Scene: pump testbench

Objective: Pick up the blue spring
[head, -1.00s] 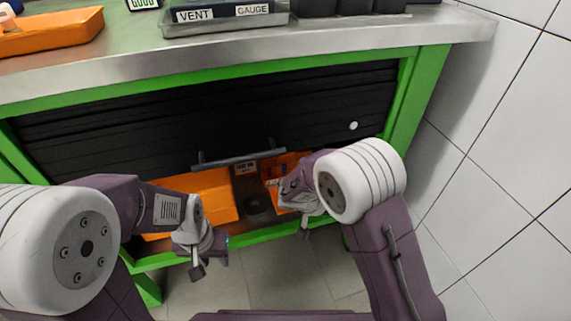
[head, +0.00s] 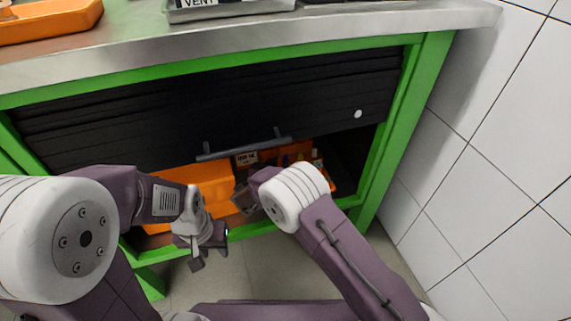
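I cannot make out a blue spring in the head view. Small red, yellow and pale items (head: 318,166) show inside the cabinet on the right, too small to identify. My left gripper (head: 208,256) hangs in front of the cabinet's lower edge with its fingers apart and nothing between them. My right arm reaches into the cabinet opening. Its wrist is largely behind its white joint, and its fingertips cannot be made out against a grey shape near the orange bin. Whether it holds anything is hidden.
A black shutter with a handle (head: 243,149) covers the upper cabinet. Below it are a large orange bin (head: 200,183) and a smaller orange bin (head: 284,154). The green frame (head: 400,140) bounds the opening. The steel worktop (head: 300,37) is above, and a tiled wall stands right.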

